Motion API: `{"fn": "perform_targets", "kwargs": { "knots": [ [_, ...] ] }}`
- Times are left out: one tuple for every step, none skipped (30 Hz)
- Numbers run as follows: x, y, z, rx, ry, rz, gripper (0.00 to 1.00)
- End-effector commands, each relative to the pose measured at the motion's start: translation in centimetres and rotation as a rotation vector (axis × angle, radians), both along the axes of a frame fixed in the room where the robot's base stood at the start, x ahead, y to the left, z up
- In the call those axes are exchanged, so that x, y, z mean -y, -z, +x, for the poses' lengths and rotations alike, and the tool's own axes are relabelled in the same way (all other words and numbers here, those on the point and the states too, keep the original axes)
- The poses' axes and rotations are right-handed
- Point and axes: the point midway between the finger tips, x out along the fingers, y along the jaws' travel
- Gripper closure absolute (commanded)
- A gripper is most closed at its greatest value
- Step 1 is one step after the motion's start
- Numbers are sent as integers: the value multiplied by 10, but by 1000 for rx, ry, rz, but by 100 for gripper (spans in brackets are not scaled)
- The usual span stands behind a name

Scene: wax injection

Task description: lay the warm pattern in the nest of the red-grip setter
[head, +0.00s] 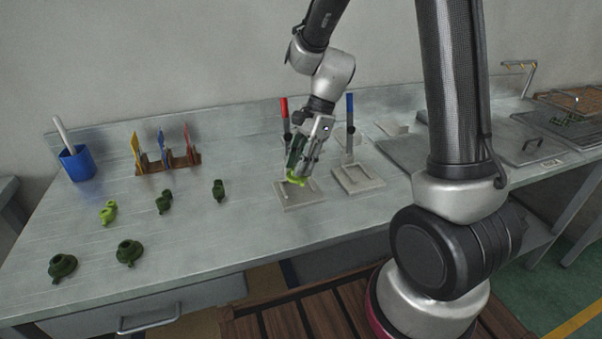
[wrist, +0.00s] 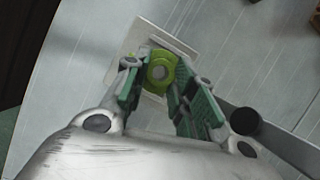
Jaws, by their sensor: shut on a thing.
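My gripper (head: 297,172) is shut on a bright yellow-green pattern, the warm pattern (head: 298,180). It is over the pale square block of the red-grip setter (head: 290,204), whose red handle (head: 284,106) stands up behind. In the wrist view the pattern (wrist: 160,70) sits between the green finger pads (wrist: 158,88), with the pale setter plate (wrist: 181,46) beneath it. The nest is largely hidden by the pattern and fingers, so I cannot tell whether the pattern touches it. A similar setter (head: 357,180) with a blue handle (head: 350,105) stands to the right.
Another bright green pattern (head: 108,212) and several dark green ones (head: 129,252) lie on the left of the metal bench. A blue cup (head: 77,163) and a brown rack (head: 168,162) with coloured cards stand behind them.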

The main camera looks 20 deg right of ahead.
Motion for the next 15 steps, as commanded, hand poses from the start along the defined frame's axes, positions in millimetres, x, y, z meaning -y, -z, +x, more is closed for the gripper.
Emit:
{"fn": "perform_targets", "kwargs": {
  "knots": [
    [0, 6, -1, -4, 2, 0, 100],
    [0, 11, -1, -4, 3, -1, 100],
    [0, 18, -1, -6, 1, 0, 100],
    [0, 23, -1, -6, 1, 0, 100],
    [0, 27, -1, -5, 2, -1, 100],
    [0, 31, -1, -4, 2, 0, 100],
    [0, 32, -1, -3, 1, -1, 100],
    [0, 32, -1, -2, 1, 0, 100],
    [0, 32, 0, 0, 1, 0, 100],
    [0, 32, 0, 0, 1, 0, 100],
    [0, 32, 0, 0, 1, 0, 100],
    [0, 32, 0, 0, 1, 0, 100],
    [0, 32, 0, 0, 1, 0, 100],
    [0, 32, 0, 0, 1, 0, 100],
    [0, 33, 0, -1, 1, 0, 100]
  ]
}}
